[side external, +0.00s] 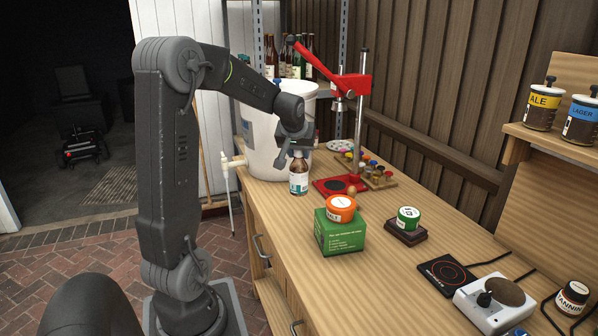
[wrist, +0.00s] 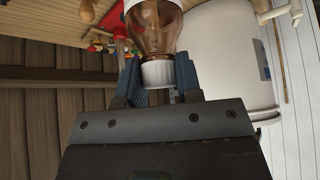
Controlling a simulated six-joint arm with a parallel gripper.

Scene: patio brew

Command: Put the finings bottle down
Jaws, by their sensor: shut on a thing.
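The finings bottle (side external: 299,178) is small and brown, with a pale label and a white cap. My gripper (side external: 297,150) is shut on its cap from above. In the wrist view, the white cap of the bottle (wrist: 159,73) sits between the two blue-grey fingers of my gripper (wrist: 157,82), and the clear brown shoulder shows beyond them. The bottle is upright near the left edge of the wooden bench (side external: 420,230), in front of the white bucket. I cannot tell whether its base touches the bench.
The white bucket (side external: 262,135) with a tap stands just behind the bottle. A red bottle capper (side external: 345,85) stands to the right, its base close by.

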